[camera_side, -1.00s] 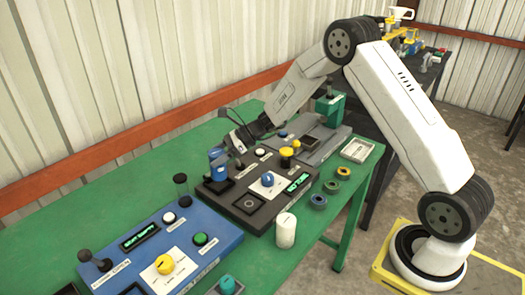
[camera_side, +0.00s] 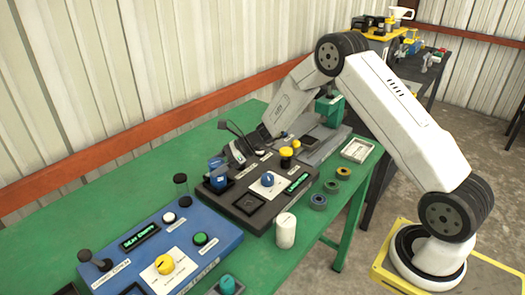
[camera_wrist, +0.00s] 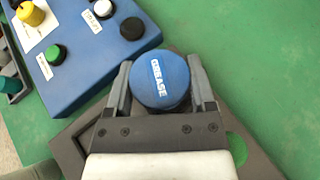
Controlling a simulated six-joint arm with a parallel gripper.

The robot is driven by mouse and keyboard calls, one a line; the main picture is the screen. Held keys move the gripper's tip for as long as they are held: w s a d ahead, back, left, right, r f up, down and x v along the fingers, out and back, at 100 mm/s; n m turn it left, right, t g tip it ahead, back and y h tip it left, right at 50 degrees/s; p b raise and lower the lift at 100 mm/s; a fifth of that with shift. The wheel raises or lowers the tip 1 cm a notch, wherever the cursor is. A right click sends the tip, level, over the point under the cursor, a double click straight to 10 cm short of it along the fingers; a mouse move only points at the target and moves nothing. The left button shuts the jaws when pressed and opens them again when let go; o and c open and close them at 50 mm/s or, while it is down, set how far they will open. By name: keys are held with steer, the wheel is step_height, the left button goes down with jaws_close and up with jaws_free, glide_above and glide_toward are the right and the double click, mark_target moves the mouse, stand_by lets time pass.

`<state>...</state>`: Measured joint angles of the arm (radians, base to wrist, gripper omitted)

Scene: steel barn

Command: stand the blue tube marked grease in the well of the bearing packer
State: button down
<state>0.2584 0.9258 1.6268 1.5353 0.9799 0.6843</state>
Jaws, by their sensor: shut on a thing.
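The blue tube (camera_wrist: 160,80) shows from above in the wrist view, its round cap marked GREASE. My gripper (camera_wrist: 160,92) is shut on it, one finger on each side. In the side view the tube (camera_side: 218,181) is upright, low over the dark square well (camera_side: 208,191) at the back left of the black machine. Its lower end appears within the well's rim, but I cannot tell whether it touches the floor. This black machine (camera_side: 247,203) has a blue knob, a yellow button and a green display; I take it as the bearing packer. Its labels are too small to read.
A white cylinder (camera_side: 286,230) and several rings (camera_side: 331,187) lie in front. A grey machine (camera_side: 320,140) with a green part stands behind. Green table is free at the back left.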

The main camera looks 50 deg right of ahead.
steer(key=shift+f, duration=0.1)
jaws_free()
steer(key=shift+d+r, duration=0.15)
steer(key=shift+r, duration=0.1)
steer(key=v, duration=1.1)
steer(key=shift+s+d+r, duration=0.15)
steer(key=shift+s+d, duration=0.1)
steer(key=shift+a, duration=0.1)
